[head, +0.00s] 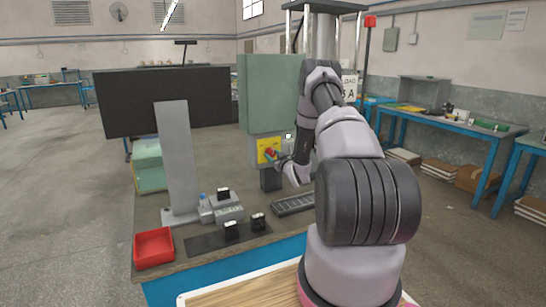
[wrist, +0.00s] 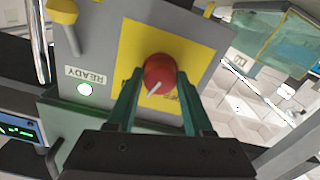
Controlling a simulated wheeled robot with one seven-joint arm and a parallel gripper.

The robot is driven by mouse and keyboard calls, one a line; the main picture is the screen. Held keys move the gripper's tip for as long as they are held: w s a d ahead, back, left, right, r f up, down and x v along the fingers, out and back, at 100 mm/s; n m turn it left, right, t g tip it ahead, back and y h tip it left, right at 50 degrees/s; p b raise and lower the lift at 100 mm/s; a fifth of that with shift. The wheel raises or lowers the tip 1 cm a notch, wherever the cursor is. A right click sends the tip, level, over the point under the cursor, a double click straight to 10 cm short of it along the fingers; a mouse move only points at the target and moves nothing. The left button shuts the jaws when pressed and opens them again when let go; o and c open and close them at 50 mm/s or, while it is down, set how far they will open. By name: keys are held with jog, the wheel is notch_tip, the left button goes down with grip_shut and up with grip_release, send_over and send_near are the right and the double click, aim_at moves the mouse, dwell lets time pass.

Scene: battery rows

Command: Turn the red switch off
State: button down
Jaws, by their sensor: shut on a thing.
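The red switch (wrist: 157,74) is a round red knob with a white pointer line on a yellow plate (wrist: 133,37), fixed to a grey panel. In the wrist view its pointer slants toward the lower left. My gripper (wrist: 158,80) is shut on the red switch, one green finger on each side. In the head view the yellow plate (head: 262,153) is at the middle of the picture, and my gripper (head: 274,154) reaches it from the right. The plate's lettering is partly hidden by the fingers.
A green cabinet (head: 270,92) rises above the panel.

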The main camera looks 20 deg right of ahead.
jog(key=n, duration=0.6)
jog(key=shift+n, duration=0.3)
jog(key=n, duration=0.6)
jog(key=shift+f, duration=0.1)
jog(key=shift+n, duration=0.4)
jog(key=shift+c, duration=1.5)
grip_release()
jog(key=shift+s, duration=0.1)
jog(key=s, duration=1)
jog(key=shift+s+d, duration=0.2)
jog(key=shift+s, duration=0.15)
